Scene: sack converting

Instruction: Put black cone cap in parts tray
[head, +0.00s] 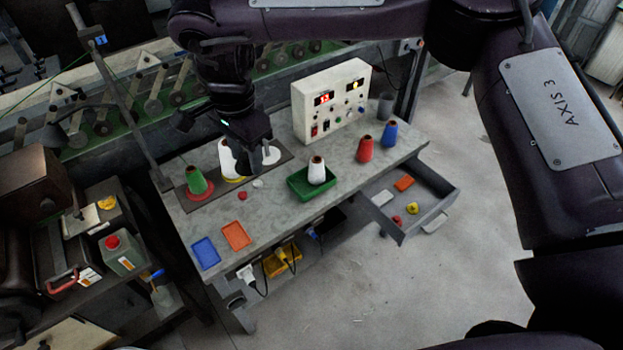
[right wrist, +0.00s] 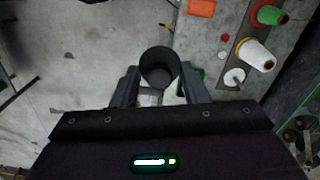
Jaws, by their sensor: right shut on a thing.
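My right gripper (head: 257,165) hangs over the back left part of the workbench, beside the white cone on its stand. In the right wrist view its two fingers (right wrist: 160,72) are shut on a dark round hollow piece, the black cone cap (right wrist: 160,57), with its open end showing. In the head view the cap cannot be told apart from the dark gripper. A green tray (head: 300,187) sits mid-bench with a white cone (head: 317,170) standing in it; its edge shows behind the fingers in the wrist view. My left gripper is not in view.
A red cone (head: 365,149), a blue cone (head: 389,134) and a grey cup (head: 385,107) stand at right. The control box (head: 331,100) stands behind. Orange (head: 236,236) and blue (head: 205,253) flat trays lie front left. An open drawer (head: 436,208) juts out right.

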